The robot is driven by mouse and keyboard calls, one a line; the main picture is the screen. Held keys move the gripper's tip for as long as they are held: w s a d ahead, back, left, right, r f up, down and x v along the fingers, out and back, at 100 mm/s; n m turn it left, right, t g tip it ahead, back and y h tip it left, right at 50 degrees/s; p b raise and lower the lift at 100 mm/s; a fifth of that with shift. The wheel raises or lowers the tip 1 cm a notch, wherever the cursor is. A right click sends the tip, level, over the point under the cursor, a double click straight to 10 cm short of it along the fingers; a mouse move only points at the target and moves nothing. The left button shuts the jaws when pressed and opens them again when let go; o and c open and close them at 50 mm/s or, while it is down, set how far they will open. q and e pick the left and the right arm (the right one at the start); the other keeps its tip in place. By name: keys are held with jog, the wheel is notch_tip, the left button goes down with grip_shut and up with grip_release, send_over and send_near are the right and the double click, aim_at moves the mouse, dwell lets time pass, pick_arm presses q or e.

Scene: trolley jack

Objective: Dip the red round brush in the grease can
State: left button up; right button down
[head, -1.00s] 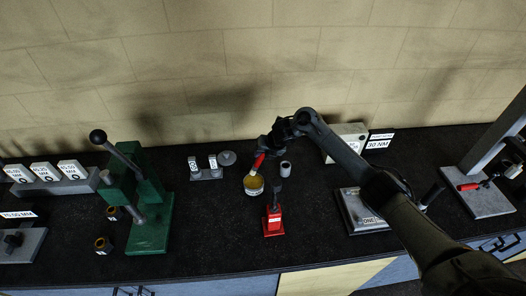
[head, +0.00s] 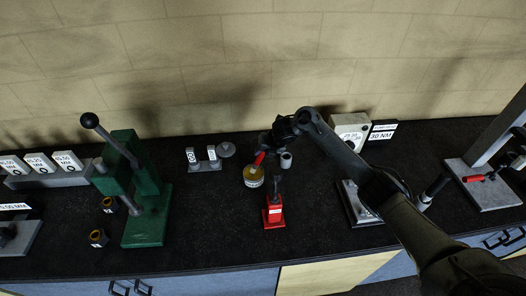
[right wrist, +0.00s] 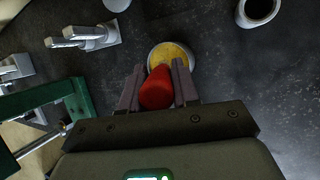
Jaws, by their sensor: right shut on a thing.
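The red round brush shows as a red handle (right wrist: 156,90) between the fingers of my right gripper (right wrist: 156,88) in the right wrist view. The handle also shows in the head view (head: 260,158), tilted, with its lower end at the grease can. The grease can (head: 254,181) is a small round tin with yellow grease, standing on the dark bench. In the right wrist view the can (right wrist: 187,53) lies just beyond the handle. The brush's bristles are hidden, so I cannot tell how deep they are. My left gripper is in neither view.
A red trolley jack (head: 274,212) stands just in front of the can. A grey cup (head: 286,160) is close on its right. A green press (head: 146,200) stands left, and a small stand with labelled blocks (head: 205,164) is behind left.

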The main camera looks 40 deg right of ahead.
dwell(0.3)
jog(key=shift+f+b, duration=0.3)
jog(key=shift+f, duration=0.1)
dwell(0.4)
jog(key=shift+f, duration=0.1)
dwell(0.5)
jog(key=shift+f, duration=0.1)
dwell(0.4)
